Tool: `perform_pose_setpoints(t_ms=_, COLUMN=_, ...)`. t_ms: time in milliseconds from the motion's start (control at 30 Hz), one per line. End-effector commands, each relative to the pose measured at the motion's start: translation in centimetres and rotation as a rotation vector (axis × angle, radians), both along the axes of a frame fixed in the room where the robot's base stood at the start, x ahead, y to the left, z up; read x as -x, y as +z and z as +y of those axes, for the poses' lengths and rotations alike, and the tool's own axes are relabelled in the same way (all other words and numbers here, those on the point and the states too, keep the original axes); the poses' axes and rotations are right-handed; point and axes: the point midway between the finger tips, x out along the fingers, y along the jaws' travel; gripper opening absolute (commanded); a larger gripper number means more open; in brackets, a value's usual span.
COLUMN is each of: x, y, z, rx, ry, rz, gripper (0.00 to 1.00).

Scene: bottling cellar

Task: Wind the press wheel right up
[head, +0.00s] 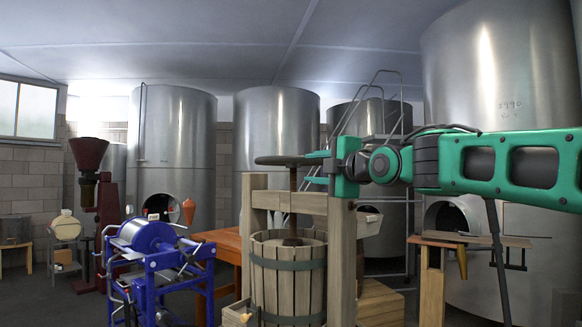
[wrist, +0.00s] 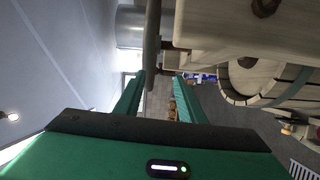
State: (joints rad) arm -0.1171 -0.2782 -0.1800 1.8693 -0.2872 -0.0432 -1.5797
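The press wheel (head: 280,160) is a dark, flat handwheel on a screw (head: 293,195) above a wooden basket press (head: 288,275). The screw runs down through the wooden crossbeam (head: 268,199) into the slatted basket. My gripper (head: 318,161) is at the wheel's right side, level with the rim. In the wrist view the green fingers (wrist: 159,78) are apart, and the wheel (wrist: 152,35) shows edge-on at the tips, near the left finger. A gap shows between the wheel and the right finger. I cannot tell whether a finger touches the rim.
The press's right wooden post (head: 342,265) stands below my gripper. A blue machine (head: 160,265) and an orange-brown table (head: 226,245) are to the left. A wooden stand (head: 432,285) is at right. Steel tanks (head: 180,140) line the back.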

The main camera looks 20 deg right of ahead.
Motion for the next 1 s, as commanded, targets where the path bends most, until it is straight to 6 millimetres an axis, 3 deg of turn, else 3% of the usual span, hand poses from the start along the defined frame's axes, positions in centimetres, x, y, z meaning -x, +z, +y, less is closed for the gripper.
perform_pose_setpoints(t_ms=167, x=-0.4, y=1.9, z=0.1, rx=0.054, ry=0.004, rz=-0.058, gripper=0.36)
perform_pose_setpoints(t_ms=333, x=-2.2, y=2.0, z=0.6, rx=0.057, ry=0.005, rz=-0.057, gripper=0.36)
perform_pose_setpoints(t_ms=700, x=-8.2, y=2.3, z=2.0, rx=0.055, ry=0.004, rz=-0.055, gripper=0.36)
perform_pose_setpoints(t_ms=1000, x=-10.4, y=2.5, z=2.5, rx=0.054, ry=0.003, rz=-0.056, gripper=0.36)
